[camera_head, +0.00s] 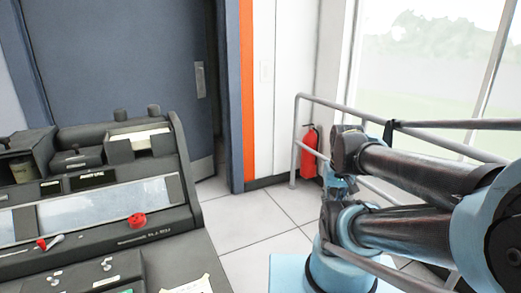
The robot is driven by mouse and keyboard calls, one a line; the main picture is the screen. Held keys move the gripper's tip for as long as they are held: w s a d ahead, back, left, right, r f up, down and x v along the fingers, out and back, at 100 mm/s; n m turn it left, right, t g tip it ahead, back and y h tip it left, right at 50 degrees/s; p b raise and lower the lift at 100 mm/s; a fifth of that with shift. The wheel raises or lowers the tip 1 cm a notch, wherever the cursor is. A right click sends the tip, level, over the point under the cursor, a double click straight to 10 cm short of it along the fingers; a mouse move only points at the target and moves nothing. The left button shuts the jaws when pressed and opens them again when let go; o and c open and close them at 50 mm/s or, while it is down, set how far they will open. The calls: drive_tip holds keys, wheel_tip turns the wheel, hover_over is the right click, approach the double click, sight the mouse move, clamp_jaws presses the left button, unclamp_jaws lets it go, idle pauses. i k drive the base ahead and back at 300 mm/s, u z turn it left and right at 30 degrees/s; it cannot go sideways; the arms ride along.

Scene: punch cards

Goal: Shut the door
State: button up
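The door (130,60) is a dark blue-grey panel at the upper left, behind the machine. It has a metal handle plate (200,80) near its right edge and a pale kick plate low down. A dark gap shows between the door's right edge and the blue frame (234,100), so it looks ajar. The machine hides the door's lower left part. My arm, with dark links and light-blue joints, fills the right side. My gripper is not in view.
A dark punch-card machine (160,246) with a red knob (137,220) stands at the lower left, before the door. Grey railings (294,140) and a red fire extinguisher (309,152) stand at the right, near a window (430,60). Tiled floor (250,220) is clear between.

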sight(94, 59)
drive_tip(key=u, duration=0.25)
drive_tip(key=i, duration=1.2)
drive_tip(key=u, duration=0.6)
drive_tip(key=i, duration=2.35)
drive_tip(key=u, duration=0.15)
